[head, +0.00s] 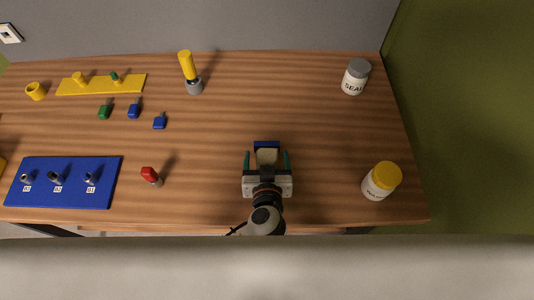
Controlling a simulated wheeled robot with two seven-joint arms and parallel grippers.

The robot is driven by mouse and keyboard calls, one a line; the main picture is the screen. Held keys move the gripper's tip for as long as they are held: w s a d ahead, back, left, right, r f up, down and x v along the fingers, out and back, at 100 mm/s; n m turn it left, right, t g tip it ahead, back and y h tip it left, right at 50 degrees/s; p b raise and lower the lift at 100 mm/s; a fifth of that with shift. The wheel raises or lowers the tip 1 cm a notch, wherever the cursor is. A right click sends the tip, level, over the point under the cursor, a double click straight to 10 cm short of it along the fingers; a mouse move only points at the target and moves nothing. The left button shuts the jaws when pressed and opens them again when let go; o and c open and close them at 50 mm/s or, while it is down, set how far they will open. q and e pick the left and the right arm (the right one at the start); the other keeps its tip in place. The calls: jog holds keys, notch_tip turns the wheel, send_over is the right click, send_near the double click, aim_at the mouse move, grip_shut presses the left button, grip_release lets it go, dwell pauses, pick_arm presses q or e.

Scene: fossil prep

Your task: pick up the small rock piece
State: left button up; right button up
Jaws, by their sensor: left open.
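A small beige piece (267,156), which looks like the rock piece, sits at a small blue holder (267,144) on the wooden table, right of the middle. My left gripper (267,161) is over it from the front edge, with its two green-tipped fingers spread apart on either side of the piece. The fingers look apart from it. The gripper body hides the near part of the piece and holder. My right gripper is not in view.
A white jar with yellow lid (382,180) stands right of the gripper; a grey-lidded jar (355,77) is at the back right. A red-capped item (151,176) and a blue board (70,200) are left. A yellow-handled tool (189,70) stands at the back. The table's middle is clear.

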pick_arm(q)
jog(key=shift+x, duration=1.05)
jog(key=shift+s, duration=0.1)
jog(key=c, duration=1.3)
jog(key=shift+r, duration=0.1)
